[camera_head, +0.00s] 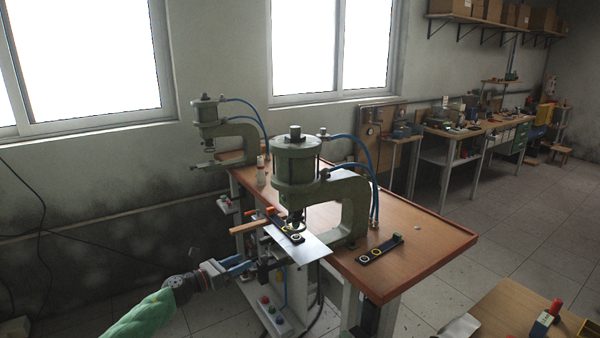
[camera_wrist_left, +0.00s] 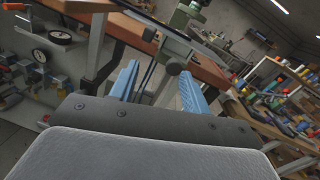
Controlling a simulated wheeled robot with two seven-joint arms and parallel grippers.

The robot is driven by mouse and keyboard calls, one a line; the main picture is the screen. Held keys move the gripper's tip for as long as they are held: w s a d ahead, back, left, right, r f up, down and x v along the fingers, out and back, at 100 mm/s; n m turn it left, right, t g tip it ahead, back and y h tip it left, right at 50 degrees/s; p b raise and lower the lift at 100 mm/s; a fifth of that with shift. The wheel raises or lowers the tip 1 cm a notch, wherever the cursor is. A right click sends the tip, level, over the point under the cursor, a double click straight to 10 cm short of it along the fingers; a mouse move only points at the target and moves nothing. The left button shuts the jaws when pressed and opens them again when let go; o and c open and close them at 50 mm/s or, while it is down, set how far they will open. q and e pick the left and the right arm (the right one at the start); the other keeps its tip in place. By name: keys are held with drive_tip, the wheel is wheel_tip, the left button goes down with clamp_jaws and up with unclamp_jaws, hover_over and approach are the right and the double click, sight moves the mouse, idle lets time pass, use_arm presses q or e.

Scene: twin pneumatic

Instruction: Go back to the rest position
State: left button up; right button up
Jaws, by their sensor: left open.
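My left gripper (camera_head: 250,264) reaches in from the lower left, beside the near edge of the workbench and below the front press. In the left wrist view its two blue fingers (camera_wrist_left: 158,78) stand apart with no object held between them. A bench part shows behind the gap. The front green pneumatic press (camera_head: 296,165) stands on the wooden bench, with a metal sheet (camera_head: 312,250) lying under its head and sticking out over the bench edge. My right gripper is in neither view.
A second press (camera_head: 208,125) stands behind at the left. A black strip with rings (camera_head: 380,250) lies on the wooden bench top (camera_head: 430,240). A button box (camera_head: 270,312) and hoses are low near my left gripper. Another table (camera_head: 515,310) is at the lower right. Open floor lies between.

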use_arm(q)
drive_tip(key=w+a+r+n+t+y, duration=0.35)
drive_tip(key=a+n+y, duration=0.25)
drive_tip(key=n, duration=0.6)
drive_tip(key=w+a+r+n+t+y, duration=0.25)
drive_tip(key=a+n+t+y, duration=0.35)
drive_tip(key=n, duration=0.5)
drive_tip(key=s+d+f+n+g+y, duration=0.1)
drive_tip(key=s+d+f+n+g, duration=0.2)
drive_tip(key=s+f+n+g, duration=0.5)
drive_tip(key=s+d+f+n+g+y, duration=0.1)
drive_tip(key=s+d+f+n+g, duration=0.15)
drive_tip(key=s+f, duration=0.95)
drive_tip(key=s+d+f+n+g+y, duration=0.1)
drive_tip(key=s+d+f+n+g, duration=0.4)
drive_tip(key=f, duration=0.8)
drive_tip(key=s+d+f+n+g, duration=0.1)
drive_tip(key=s+f, duration=0.4)
drive_tip(key=s, duration=0.6)
drive_tip(key=s+d+f+n+g+h, duration=0.1)
drive_tip(key=s+f, duration=0.5)
drive_tip(key=s, duration=0.6)
drive_tip(key=s+d+f+n+g, duration=0.1)
drive_tip(key=s+d+f, duration=0.3)
drive_tip(key=s, duration=0.7)
wheel_tip(320, 180, down, 2)
drive_tip(key=shift+s+f+g+h, duration=0.25)
drive_tip(key=shift+s+g+h, duration=0.15)
drive_tip(key=shift+g, duration=0.3)
